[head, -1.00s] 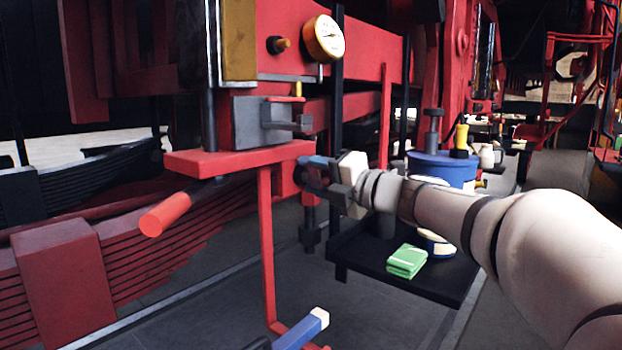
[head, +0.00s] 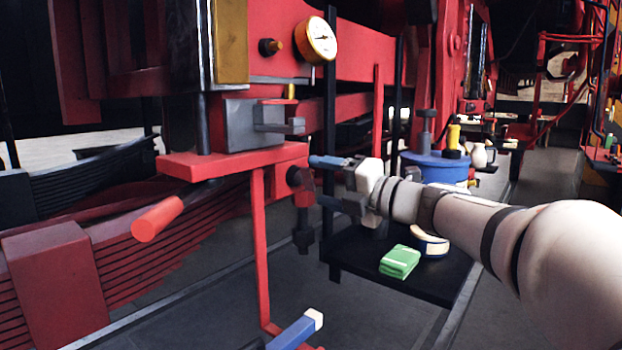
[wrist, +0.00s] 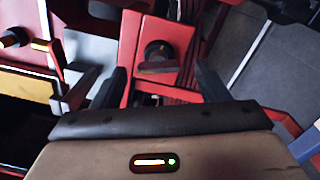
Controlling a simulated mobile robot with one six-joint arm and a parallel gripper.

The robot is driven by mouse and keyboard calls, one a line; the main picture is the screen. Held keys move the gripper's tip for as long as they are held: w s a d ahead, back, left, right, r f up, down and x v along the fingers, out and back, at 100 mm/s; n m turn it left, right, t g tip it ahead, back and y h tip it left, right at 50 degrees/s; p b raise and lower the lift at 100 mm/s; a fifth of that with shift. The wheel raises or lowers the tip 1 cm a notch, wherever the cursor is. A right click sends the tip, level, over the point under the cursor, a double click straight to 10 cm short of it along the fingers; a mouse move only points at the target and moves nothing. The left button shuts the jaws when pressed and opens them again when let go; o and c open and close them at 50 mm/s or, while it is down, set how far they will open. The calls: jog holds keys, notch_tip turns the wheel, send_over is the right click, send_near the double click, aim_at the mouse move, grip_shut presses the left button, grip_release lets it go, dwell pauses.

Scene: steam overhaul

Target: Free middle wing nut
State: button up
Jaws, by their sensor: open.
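A dark round fitting with a dark red crossbar, apparently the wing nut (wrist: 158,66), sits on the end face of a red block (wrist: 178,38) in the wrist view. In the head view the wing nut (head: 304,186) shows just left of my gripper (head: 327,182). My gripper is open and empty, its fingers (wrist: 163,88) spread to either side of the nut with a gap. In the head view one finger is above the other. I cannot tell whether either touches the nut, or whether this is the middle one.
A grey vice-like block (head: 240,123) stands on the red bracket (head: 230,162), above left of the gripper. A red handle (head: 156,217) sticks out at left. A black tray (head: 370,262) with a green cloth (head: 400,262) is below, near a blue drum (head: 435,170).

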jog(key=v, duration=0.3)
jog(key=shift+s+d, duration=0.2)
jog(key=shift+d, duration=0.05)
jog(key=w+d+r+m+t+h+p, duration=0.3)
jog(key=d+r+m+t+h+p, duration=0.35)
jog(key=m, duration=0.55)
jog(key=s+d+f+m+g+h+p, duration=0.45)
jog(key=d+m+h+p, duration=0.3)
jog(key=m+h, duration=0.2)
jog(key=s+a+f+m+g+p, duration=0.2)
jog(key=s+f+m+g+p, duration=0.2)
jog(key=s, duration=0.6)
jog(key=s+a+f+m+g+y+p, duration=0.1)
jog(key=s+f+m+g+p, duration=0.4)
jog(key=s, duration=0.5)
jog(key=shift+s+a+f+m+g+y, duration=0.3)
jog(key=shift+a+f+m+g, duration=0.35)
jog(key=shift+m+g, duration=0.25)
